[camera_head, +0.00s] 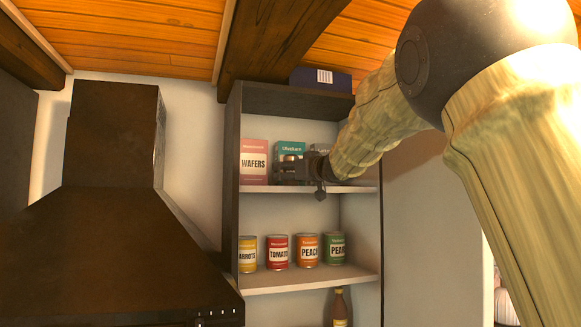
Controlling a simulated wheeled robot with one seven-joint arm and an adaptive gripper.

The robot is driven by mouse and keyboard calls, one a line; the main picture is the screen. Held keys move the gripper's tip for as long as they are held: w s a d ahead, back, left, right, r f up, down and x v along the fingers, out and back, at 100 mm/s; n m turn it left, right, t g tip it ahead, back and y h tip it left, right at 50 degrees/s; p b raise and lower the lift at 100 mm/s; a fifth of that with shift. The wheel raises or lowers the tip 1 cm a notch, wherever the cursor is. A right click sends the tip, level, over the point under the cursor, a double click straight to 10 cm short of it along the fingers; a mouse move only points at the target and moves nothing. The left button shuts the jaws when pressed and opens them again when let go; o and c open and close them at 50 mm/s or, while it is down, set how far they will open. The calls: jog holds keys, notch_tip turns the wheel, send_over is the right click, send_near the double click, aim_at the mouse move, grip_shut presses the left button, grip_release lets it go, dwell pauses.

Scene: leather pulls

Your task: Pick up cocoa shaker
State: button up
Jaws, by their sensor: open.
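My gripper (284,170) is open and reaches in from the right over the upper shelf, in front of the boxes. A small, partly hidden item (290,158) with a pale band shows right at the fingers; it may be the cocoa shaker, but I cannot make out its label or whether the fingers touch it. The gripper and wrist hide its lower part.
On the upper shelf (350,189) stand a pink wafers box (254,165) on the left and a teal box (290,147) behind the gripper. Several cans, including tomato (277,252), line the shelf below. A dark range hood (112,230) fills the left.

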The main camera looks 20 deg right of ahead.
jog(key=shift+w+a, duration=0.1)
jog(key=shift+w, duration=0.2)
jog(key=shift+s+d, duration=0.15)
jog(key=shift+d, duration=0.05)
jog(key=shift+s, duration=0.1)
jog(key=shift+c, duration=0.9)
jog(key=shift+a, duration=0.1)
jog(key=c, duration=1)
